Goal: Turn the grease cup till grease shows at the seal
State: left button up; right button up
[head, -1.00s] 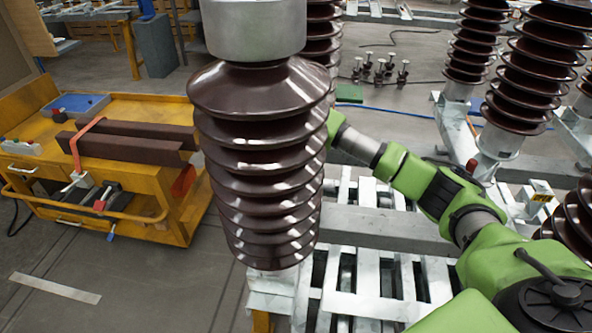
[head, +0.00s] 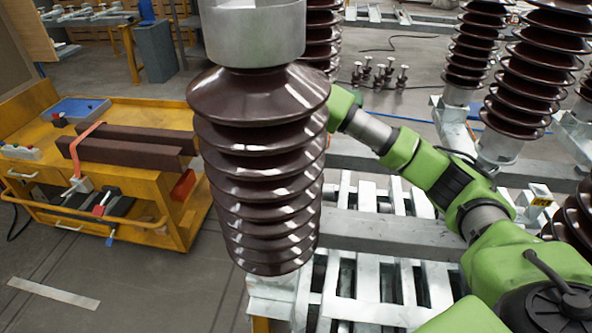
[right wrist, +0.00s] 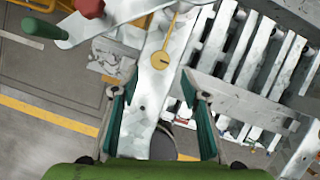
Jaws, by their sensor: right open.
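In the right wrist view my right gripper (right wrist: 158,100) is open, with its two teal-padded fingers apart on either side of a pale metal bar. A yellow round disc (right wrist: 160,60) with a thin yellow stem lies on that bar, beyond the fingertips and touching neither. I cannot tell whether this disc is the grease cup, and I cannot make out a seal or grease. In the head view my right arm reaches behind a large brown ribbed insulator (head: 262,150), which hides the gripper. My left gripper is not in view.
A red knob (right wrist: 90,8) and a green handle (right wrist: 40,28) are at upper left in the wrist view. Pale slatted metal frames (head: 375,270) stand beside the insulator. More insulators (head: 540,70) stand at right.

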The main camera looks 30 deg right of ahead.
jog(key=shift+v, duration=1.85)
jog(key=shift+r, duration=0.1)
